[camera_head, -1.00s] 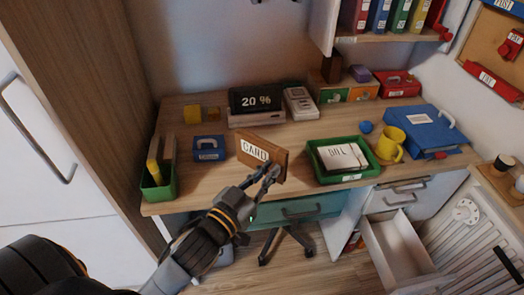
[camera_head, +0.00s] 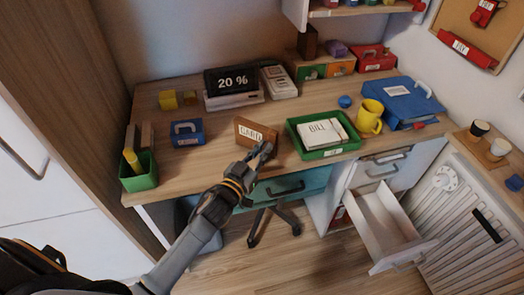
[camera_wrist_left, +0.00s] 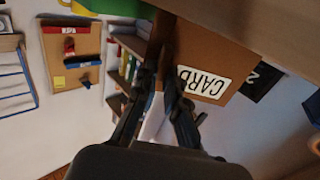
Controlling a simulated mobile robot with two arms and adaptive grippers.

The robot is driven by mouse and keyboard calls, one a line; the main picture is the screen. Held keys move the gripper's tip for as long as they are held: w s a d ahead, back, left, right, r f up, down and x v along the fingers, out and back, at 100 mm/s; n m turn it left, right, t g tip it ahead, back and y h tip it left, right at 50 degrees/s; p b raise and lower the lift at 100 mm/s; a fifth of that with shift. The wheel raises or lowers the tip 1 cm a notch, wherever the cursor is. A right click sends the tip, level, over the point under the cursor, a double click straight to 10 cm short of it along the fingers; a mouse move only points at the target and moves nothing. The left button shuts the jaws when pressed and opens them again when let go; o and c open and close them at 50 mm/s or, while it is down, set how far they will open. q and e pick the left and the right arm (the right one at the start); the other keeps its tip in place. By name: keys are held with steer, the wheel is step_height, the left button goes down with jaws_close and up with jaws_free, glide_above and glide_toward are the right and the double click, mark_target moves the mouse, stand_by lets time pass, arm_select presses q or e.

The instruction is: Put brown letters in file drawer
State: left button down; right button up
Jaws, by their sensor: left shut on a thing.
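A brown letter (camera_head: 243,139) with a white CARD label stands tilted at the desk's front edge, left of the green tray. My left gripper (camera_head: 263,151) is shut on its right part. In the left wrist view, the brown letter (camera_wrist_left: 217,50) lies at the fingers (camera_wrist_left: 163,82), with its label upside down. I cannot tell if it touches the desk. White BILL papers (camera_head: 322,132) lie in the green tray (camera_head: 324,153). An open white drawer (camera_head: 376,232) below the desk at right looks empty. My right gripper is out of view.
The desk (camera_head: 219,155) also carries a green pen box (camera_head: 140,180), blue box (camera_head: 187,132), yellow mug (camera_head: 369,115) and blue binder (camera_head: 407,98). A teal drawer (camera_head: 298,184) is shut under the desk. A chair base (camera_head: 272,222) stands below it.

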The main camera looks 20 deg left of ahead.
arm_select(q)
steer(key=shift+f, duration=0.15)
steer(key=c, duration=1.4)
jaws_free()
steer(key=shift+s, duration=0.3)
steer(key=s, duration=0.3)
steer(key=s+a, duration=0.1)
steer(key=s, duration=0.3)
steer(key=s+a, duration=0.1)
steer(key=s, duration=0.3)
steer(key=shift+s+a, duration=0.15)
